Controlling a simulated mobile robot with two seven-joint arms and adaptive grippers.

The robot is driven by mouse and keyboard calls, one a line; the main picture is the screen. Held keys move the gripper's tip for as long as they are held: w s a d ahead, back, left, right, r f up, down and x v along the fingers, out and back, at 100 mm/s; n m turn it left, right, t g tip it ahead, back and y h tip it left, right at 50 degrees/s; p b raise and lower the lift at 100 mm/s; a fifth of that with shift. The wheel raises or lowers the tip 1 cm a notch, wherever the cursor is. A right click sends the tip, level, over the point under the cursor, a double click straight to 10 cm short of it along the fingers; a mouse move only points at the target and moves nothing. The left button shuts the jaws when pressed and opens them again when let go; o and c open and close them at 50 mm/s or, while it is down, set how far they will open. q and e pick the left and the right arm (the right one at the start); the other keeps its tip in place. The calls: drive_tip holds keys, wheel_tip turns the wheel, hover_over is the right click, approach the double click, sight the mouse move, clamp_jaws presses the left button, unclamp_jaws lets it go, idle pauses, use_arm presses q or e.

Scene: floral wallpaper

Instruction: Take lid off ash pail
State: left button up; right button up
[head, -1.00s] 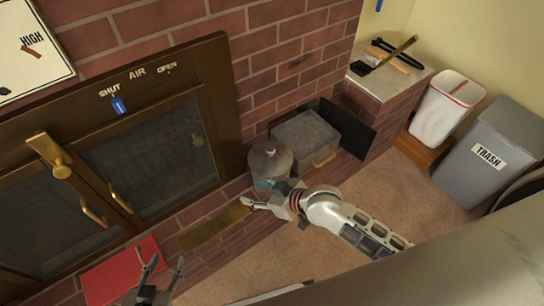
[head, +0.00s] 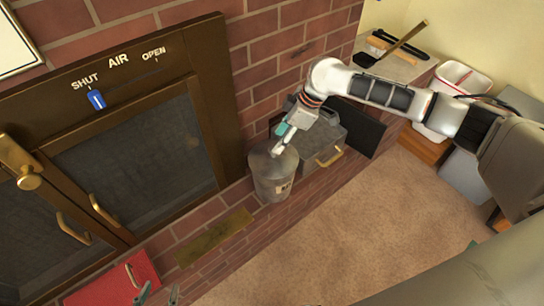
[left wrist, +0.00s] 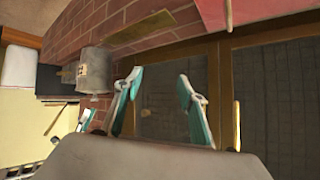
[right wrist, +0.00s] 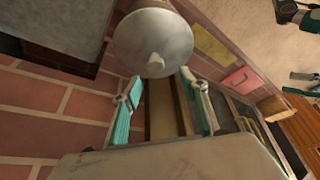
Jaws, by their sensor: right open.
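The ash pail (head: 272,185) is a grey metal bucket standing on the brick hearth ledge. Its round grey lid (head: 264,163) sits on top. My left gripper (head: 157,294) is open and empty at the bottom edge, far from the pail (left wrist: 95,70).
A grey box with a brass handle (head: 329,158) stands right behind the pail. The stove doors (head: 140,155) are at left. A brass plate (head: 214,236) and a red folder-like item (head: 110,280) lie along the hearth. Open carpet (head: 330,235) is at right.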

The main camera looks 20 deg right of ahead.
sight(266, 164)
drive_tip(key=shift+w+d+f+b, duration=0.1)
drive_tip(key=shift+w+f+b, duration=0.15)
drive_tip(key=shift+f, duration=0.2)
drive_tip(key=shift+w+d+f+b, duration=0.1)
drive_tip(key=shift+f+b, duration=0.1)
drive_tip(key=shift+f, duration=0.2)
drive_tip(key=shift+w+a+f, duration=0.15)
drive_tip(key=shift+a+f, duration=0.1)
drive_tip(key=shift+f, duration=0.3)
drive_tip(key=b+x, duration=0.2)
drive_tip(key=x, duration=0.1)
drive_tip(key=shift+a+f, duration=0.1)
drive_tip(key=shift+f, duration=0.25)
drive_tip(key=shift+a+f, duration=0.15)
drive_tip(key=shift+f, duration=0.15)
drive_tip(key=shift+w, duration=0.15)
drive_tip(key=shift+r, duration=0.2)
use_arm(q)
drive_tip(key=shift+d+f, duration=0.35)
drive_tip(key=shift+f, duration=0.05)
use_arm(e)
clamp_jaws()
